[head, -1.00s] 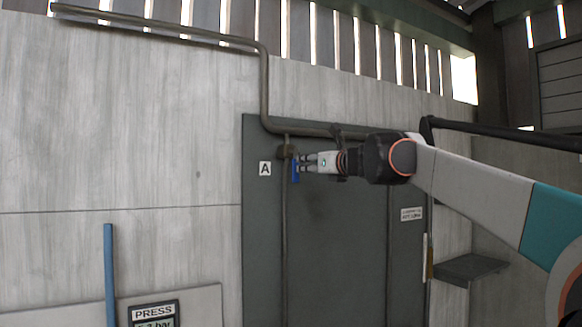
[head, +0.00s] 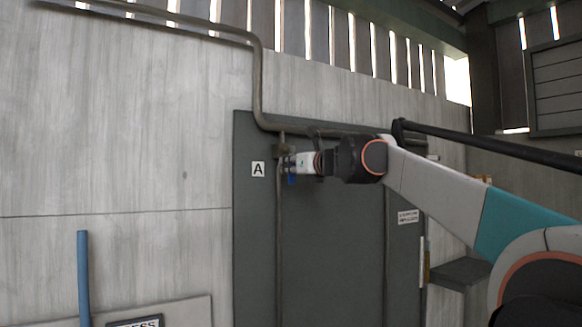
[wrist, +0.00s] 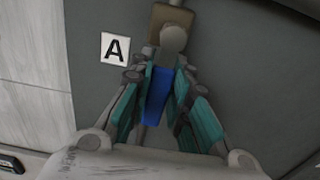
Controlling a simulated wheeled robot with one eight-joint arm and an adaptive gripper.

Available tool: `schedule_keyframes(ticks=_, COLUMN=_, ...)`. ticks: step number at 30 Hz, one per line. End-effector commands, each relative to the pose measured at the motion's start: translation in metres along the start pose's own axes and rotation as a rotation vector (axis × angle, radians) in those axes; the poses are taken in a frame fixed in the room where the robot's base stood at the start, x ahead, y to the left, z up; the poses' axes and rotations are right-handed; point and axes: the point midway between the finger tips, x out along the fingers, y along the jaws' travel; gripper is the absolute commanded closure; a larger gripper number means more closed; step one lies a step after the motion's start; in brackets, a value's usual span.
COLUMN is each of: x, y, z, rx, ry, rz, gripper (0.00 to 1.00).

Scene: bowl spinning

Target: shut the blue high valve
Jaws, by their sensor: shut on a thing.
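The blue valve handle (head: 291,180) shows just below my fingertips in the head view, beside a thin vertical pipe (head: 279,235) on the dark panel. In the wrist view the blue handle (wrist: 156,95) lies between my teal-padded fingers. The brownish valve body (head: 281,150) is just above, and it shows beyond the fingertips in the wrist view (wrist: 172,20). My gripper (head: 289,163) is shut on the blue handle, reaching in from the right. My fingers hide part of the handle in the head view.
A white sign "A" (head: 258,169) is left of the valve. A thick pipe (head: 257,75) bends above it and runs right, close over my wrist. A blue post (head: 83,275) stands at lower left. A small shelf (head: 462,271) is at right.

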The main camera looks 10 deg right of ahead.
Motion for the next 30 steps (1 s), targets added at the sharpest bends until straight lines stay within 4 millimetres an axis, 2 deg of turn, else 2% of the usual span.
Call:
schedule_keyframes(ticks=14, x=0.000, y=-0.003, z=0.001, rx=-0.062, ry=0.000, rz=0.000, gripper=1.00)
schedule_keyframes(ticks=20, x=0.001, y=-0.009, z=0.003, rx=-0.192, ry=0.000, rz=0.000, gripper=1.00)
schedule_keyframes(ticks=30, x=0.000, y=-0.022, z=0.008, rx=-0.507, ry=0.000, rz=0.000, gripper=1.00)
